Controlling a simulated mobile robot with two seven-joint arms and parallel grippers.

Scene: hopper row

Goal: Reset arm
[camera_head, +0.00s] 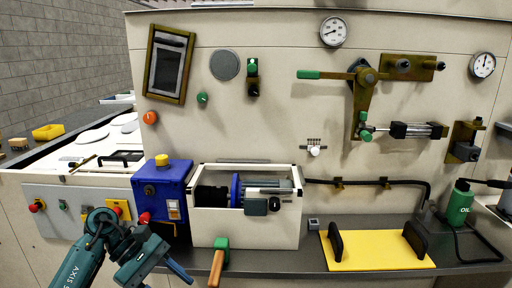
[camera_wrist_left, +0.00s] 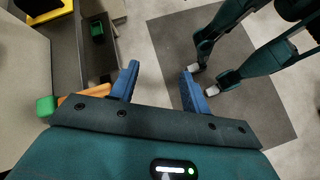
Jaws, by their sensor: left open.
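The task's arm is not marked; a brass lever arm (camera_head: 365,100) with a horizontal green handle (camera_head: 309,74) is mounted on the wall panel at the right. A lever with a green head (camera_head: 221,243) and an orange handle (camera_head: 216,268) stands at the bench's front edge. It also seems to show in the left wrist view as a green block (camera_wrist_left: 45,105) and an orange bar (camera_wrist_left: 97,90). My left gripper (camera_head: 168,279) is low in the head view, left of that orange handle and apart from it. Its blue fingers (camera_wrist_left: 158,82) are apart with nothing between them.
A blue box (camera_head: 160,190) with a yellow knob and a white-framed motor unit (camera_head: 245,228) stand behind my left gripper. A yellow plate (camera_head: 375,250) with two black uprights and a green oil bottle (camera_head: 460,203) are at the right. Grey floor (camera_wrist_left: 158,40) shows beyond my fingers.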

